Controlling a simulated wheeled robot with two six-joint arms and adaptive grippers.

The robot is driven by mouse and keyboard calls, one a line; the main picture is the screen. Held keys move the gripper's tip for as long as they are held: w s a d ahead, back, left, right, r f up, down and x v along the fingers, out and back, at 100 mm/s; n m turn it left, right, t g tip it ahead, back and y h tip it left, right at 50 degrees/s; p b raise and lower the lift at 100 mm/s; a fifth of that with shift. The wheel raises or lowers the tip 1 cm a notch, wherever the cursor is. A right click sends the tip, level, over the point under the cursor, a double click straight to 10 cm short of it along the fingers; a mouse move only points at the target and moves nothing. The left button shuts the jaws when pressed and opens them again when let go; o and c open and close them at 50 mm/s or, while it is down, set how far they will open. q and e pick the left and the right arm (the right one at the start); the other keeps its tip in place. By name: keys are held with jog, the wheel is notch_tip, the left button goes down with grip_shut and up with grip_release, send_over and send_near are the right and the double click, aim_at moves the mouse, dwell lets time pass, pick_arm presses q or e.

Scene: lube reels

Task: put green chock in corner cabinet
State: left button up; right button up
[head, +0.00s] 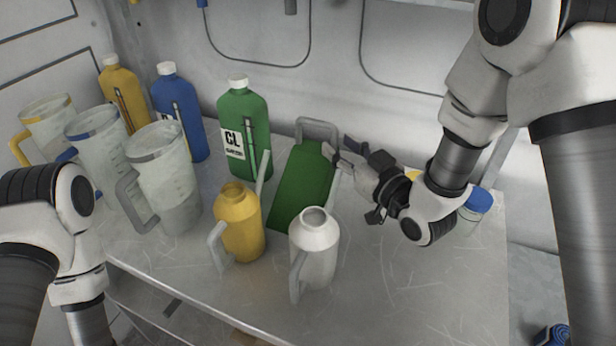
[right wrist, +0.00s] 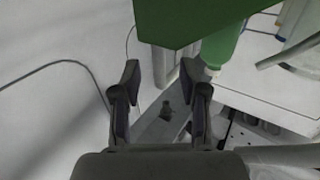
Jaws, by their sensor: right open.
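The green chock (head: 302,187) is a dark green wedge with a grey handle at its far end, resting on the metal bench (head: 410,300). In the right wrist view the chock (right wrist: 195,18) fills the top, with its grey handle below it. My right gripper (head: 342,148) is open beside the handle, to its right; the wrist view shows its two fingers (right wrist: 162,92) apart and empty, with the handle just beyond them. I cannot tell whether they touch it. My left arm shows at lower left, its gripper out of the picture. I cannot make out a corner cabinet.
A green bottle (head: 240,105) stands left of the chock. A yellow jug (head: 241,225) and a white jug (head: 315,240) stand in front. Clear pitchers (head: 168,180) and blue (head: 180,115) and yellow (head: 117,90) bottles crowd the left. The bench's front right is clear.

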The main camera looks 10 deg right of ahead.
jog(key=x, duration=0.3)
jog(key=shift+f, duration=0.1)
jog(key=shift+s+d, duration=0.1)
grip_shut()
